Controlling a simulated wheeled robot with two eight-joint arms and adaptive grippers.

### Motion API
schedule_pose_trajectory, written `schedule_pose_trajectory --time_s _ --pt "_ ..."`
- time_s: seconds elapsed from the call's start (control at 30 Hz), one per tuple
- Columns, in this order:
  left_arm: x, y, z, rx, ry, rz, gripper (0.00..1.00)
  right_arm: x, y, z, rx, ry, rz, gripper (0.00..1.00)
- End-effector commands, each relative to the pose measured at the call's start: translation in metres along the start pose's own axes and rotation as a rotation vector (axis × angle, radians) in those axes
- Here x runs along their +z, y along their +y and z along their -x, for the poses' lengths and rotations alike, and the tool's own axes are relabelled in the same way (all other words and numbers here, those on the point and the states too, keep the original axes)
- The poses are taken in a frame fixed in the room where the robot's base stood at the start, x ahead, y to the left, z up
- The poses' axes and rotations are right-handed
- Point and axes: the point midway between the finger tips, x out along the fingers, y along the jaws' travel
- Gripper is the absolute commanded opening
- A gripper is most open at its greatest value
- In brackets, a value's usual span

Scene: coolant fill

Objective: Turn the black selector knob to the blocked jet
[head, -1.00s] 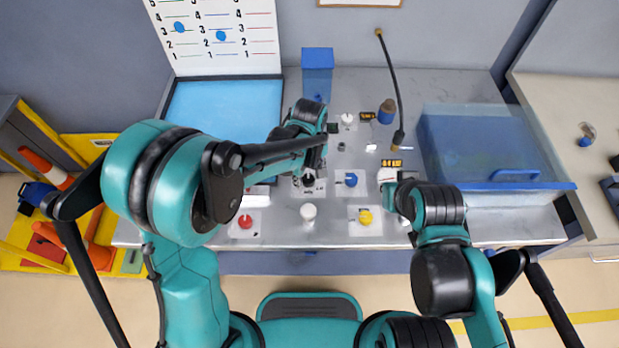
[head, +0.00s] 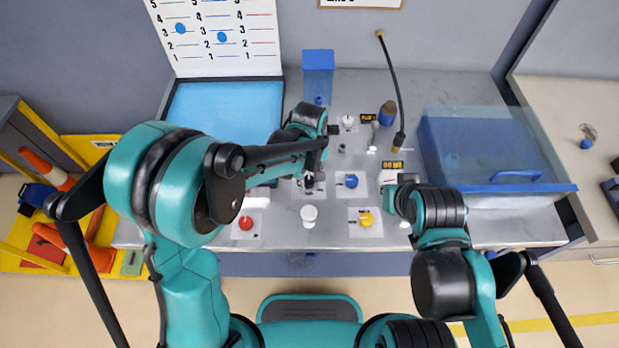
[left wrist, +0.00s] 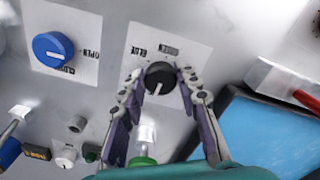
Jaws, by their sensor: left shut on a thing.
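The black selector knob (left wrist: 160,77) sits on a white label plate in the left wrist view, with a white pointer line towards the bottom of the picture. The word BLUE is printed beside it; a second marking nearby is too small to read. My left gripper (left wrist: 161,80) has its fingertips on both sides of the knob and is shut on it. In the head view the knob (head: 309,182) shows small and dark, partly hidden by my left arm. My right gripper (head: 397,190) is near the panel's right side; its fingers are not clear.
A blue knob (left wrist: 53,49) marked OPEN and CLOSED is beside the selector. Red (head: 246,222), white (head: 309,213) and yellow (head: 366,219) parts stand along the front. A blue tray (head: 222,90), a black hose (head: 391,80) and a clear blue bin (head: 500,185) surround the panel.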

Motion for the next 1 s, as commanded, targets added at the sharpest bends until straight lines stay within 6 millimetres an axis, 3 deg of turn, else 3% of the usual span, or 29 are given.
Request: schedule_pose_trajectory --time_s 1.0 --pt "-0.0011 -0.0027 -0.0003 0.000 0.000 -0.832 0.03 0.0061 0.0000 -0.0085 0.000 0.000 0.000 0.00"
